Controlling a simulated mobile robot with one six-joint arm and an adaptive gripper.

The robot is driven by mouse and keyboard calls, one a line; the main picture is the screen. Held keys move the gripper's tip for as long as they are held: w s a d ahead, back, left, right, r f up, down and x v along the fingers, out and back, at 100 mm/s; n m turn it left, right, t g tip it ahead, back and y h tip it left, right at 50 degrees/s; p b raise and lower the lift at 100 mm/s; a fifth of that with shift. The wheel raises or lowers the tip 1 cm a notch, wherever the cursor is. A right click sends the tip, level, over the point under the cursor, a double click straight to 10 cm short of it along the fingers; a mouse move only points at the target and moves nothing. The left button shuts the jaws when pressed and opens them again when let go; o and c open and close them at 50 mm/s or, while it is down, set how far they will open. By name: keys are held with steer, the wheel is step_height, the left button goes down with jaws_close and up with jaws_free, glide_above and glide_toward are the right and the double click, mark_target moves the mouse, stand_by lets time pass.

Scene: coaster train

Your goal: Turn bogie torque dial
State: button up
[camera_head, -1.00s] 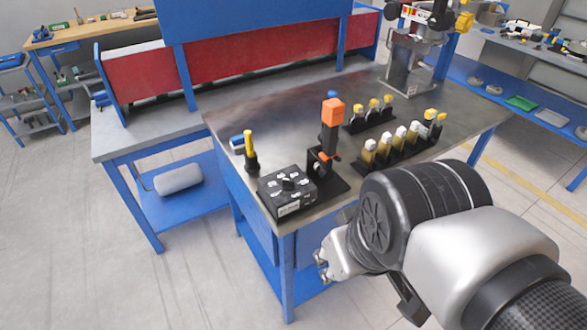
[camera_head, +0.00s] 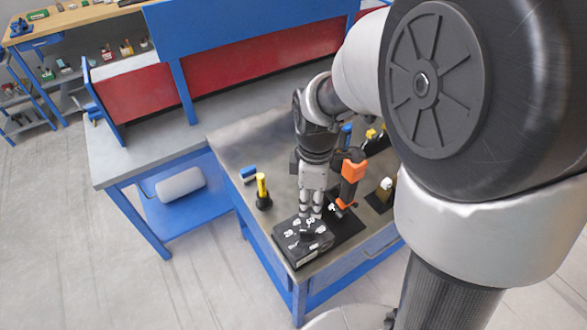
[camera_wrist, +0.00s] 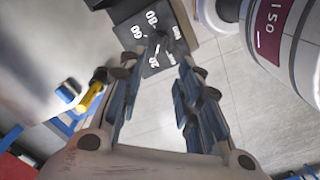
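The torque dial is a black box (camera_head: 290,252) with white markings on the front left corner of the bench. In the wrist view, the box (camera_wrist: 151,68) shows numerals such as 80, 60 and 20 around a dark knob (camera_wrist: 160,42). My gripper (camera_head: 311,213) points down over the box, and its tips hide part of the face in the head view. In the wrist view, my gripper (camera_wrist: 157,68) is open, with clear space between its fingers. The knob lies ahead of that gap. I cannot tell whether the fingers touch it.
An orange-topped tool (camera_head: 353,166) stands in a black holder just right of my gripper. A yellow-handled tool (camera_head: 262,188) and a blue item (camera_head: 248,174) stand to the left.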

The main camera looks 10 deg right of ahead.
mark_target(308, 231)
step_height(308, 231, down, 14)
steer(key=b, duration=0.3)
steer(key=shift+b, duration=0.3)
steer(key=shift+r, duration=0.1)
jaws_close()
